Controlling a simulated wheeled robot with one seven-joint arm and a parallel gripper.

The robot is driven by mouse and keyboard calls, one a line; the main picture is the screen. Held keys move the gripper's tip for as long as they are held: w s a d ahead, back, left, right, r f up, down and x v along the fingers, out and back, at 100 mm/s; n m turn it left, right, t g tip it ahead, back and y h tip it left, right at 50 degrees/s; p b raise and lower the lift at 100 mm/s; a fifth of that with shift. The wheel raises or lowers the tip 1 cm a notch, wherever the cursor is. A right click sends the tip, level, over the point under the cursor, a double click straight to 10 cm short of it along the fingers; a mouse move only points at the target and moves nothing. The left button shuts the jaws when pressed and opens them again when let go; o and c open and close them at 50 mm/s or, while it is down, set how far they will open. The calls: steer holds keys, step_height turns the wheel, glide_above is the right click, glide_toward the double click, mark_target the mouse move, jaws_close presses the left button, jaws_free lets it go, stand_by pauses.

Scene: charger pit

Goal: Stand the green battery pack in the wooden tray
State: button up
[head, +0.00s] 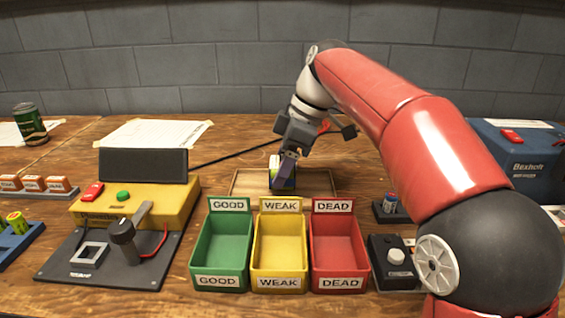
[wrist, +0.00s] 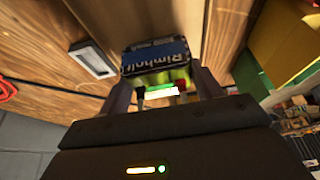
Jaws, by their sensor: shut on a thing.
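The green battery pack (head: 274,165) is between the fingers of my gripper (head: 284,172), mostly hidden by them in the head view. In the wrist view the pack (wrist: 156,56) shows a dark blue label with white lettering and green cells, with a finger of my gripper (wrist: 165,88) on each side. The gripper is shut on it. The shallow wooden tray (head: 315,182) lies behind the coloured bins, and the pack appears over or inside its middle. I cannot tell whether the pack touches the tray floor.
Green (head: 221,251), yellow (head: 279,252) and red (head: 338,251) bins stand just in front of the tray. A yellow tester (head: 150,208) is to the left. A small battery holder (head: 390,208) and a blue case (head: 520,160) are to the right. A black cable (head: 235,152) runs behind the tray.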

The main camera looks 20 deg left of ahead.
steer(key=shift+f+b, duration=0.45)
steer(key=shift+f, duration=0.35)
stand_by(0.9)
steer(key=o, duration=1.5)
steer(key=shift+c, duration=0.2)
steer(key=shift+f, duration=0.1)
steer(key=shift+r+p, duration=3.4)
steer(key=shift+r, duration=0.2)
